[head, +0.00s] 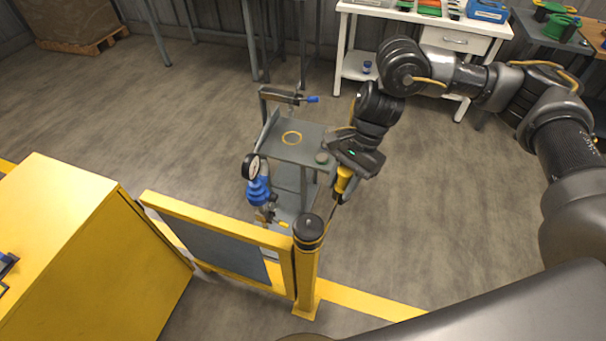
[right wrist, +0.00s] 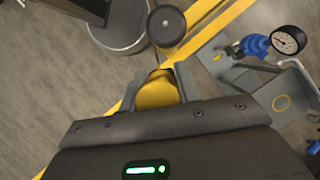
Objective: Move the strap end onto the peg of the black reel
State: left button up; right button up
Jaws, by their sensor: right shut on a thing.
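My right gripper (head: 344,174) points down beside the grey stand and is shut on a yellow piece, which I take as the strap end (head: 343,182). A thin dark length runs down from it toward a yellow post. In the right wrist view the yellow piece (right wrist: 157,92) sits between the two fingers. A black round top (head: 308,228) caps the post, apart from the gripper; it may be the black reel, but I cannot make out a peg. The round top also shows in the right wrist view (right wrist: 167,25). My left gripper is not in view.
The grey stand (head: 299,152) carries a yellow ring, a clamp, and a blue valve (head: 259,190) with a gauge. A yellow gate (head: 216,224) joins the yellow post (head: 306,270). A yellow cabinet (head: 65,235) stands left.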

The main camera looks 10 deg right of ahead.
pick_arm(q)
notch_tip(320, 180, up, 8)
jog(key=p, duration=0.5)
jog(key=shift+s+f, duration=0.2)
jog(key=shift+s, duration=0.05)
pick_arm(e)
jog(key=s+a+r+m+t, duration=0.1)
jog(key=s+a+r+m, duration=0.1)
jog(key=a, duration=0.6)
jog(key=r+m, duration=0.1)
jog(key=m, duration=0.1)
jog(key=shift+s+a+r+m+t+y, duration=0.25)
jog(key=shift+a+r+m+t+y, duration=0.05)
jog(key=shift+r+m+t, duration=0.1)
jog(key=shift+f, duration=0.15)
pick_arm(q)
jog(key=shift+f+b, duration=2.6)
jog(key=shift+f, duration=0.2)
pick_arm(e)
jog(key=shift+f, duration=3.55)
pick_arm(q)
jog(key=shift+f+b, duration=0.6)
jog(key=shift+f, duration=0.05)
pick_arm(e)
jog(key=shift+f, duration=0.5)
jog(key=o, duration=1.1)
jog(key=shift+o, duration=0.2)
